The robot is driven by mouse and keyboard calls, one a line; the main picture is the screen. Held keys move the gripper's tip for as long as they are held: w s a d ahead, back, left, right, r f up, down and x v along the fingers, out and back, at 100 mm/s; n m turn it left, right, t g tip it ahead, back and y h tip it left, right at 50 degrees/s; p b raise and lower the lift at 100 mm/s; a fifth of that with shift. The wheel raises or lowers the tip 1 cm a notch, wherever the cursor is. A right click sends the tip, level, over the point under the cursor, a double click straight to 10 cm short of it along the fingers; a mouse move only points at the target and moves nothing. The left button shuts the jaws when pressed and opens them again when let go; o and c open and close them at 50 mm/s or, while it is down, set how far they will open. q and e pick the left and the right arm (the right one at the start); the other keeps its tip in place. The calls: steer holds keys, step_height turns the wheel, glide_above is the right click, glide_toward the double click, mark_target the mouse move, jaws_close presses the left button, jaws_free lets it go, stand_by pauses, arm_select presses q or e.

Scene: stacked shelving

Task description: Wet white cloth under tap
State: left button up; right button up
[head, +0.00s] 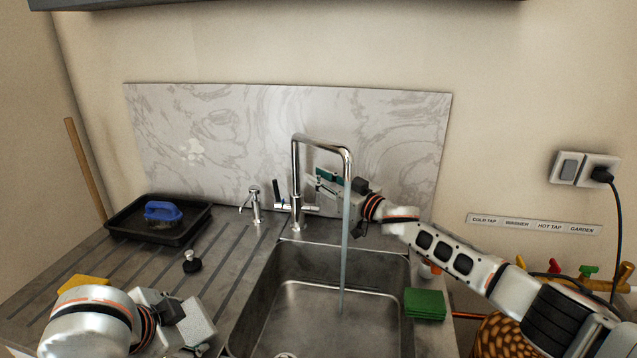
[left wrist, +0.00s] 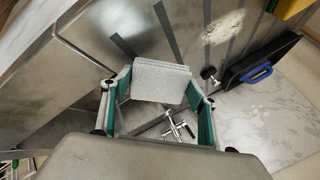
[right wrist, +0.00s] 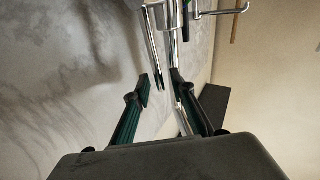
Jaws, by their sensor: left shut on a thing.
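The white cloth (head: 196,318), a pale folded block, is held by my left gripper (head: 185,318) at the lower left of the head view, left of the sink. It also shows between the fingers in the left wrist view (left wrist: 162,80). The chrome tap (head: 296,180) stands behind the sink (head: 300,268). A stream of water (head: 344,240) falls from its spout into the basin. My right gripper (head: 320,182) is beside the tap near its lever, with its fingers apart. The right wrist view shows the tap (right wrist: 172,30) beyond the open fingertips (right wrist: 160,85).
A black tray (head: 125,228) with a blue-handled brush (head: 163,211) sits on the drainboard. A black stopper (head: 192,262) and a small dispenser (head: 254,205) stand nearer the sink. Green pads (head: 425,303) lie right of the basin. A yellow sponge (head: 85,282) is at the left.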

step_height(320, 180, up, 9)
steer(key=shift+f, duration=0.15)
stand_by(0.7)
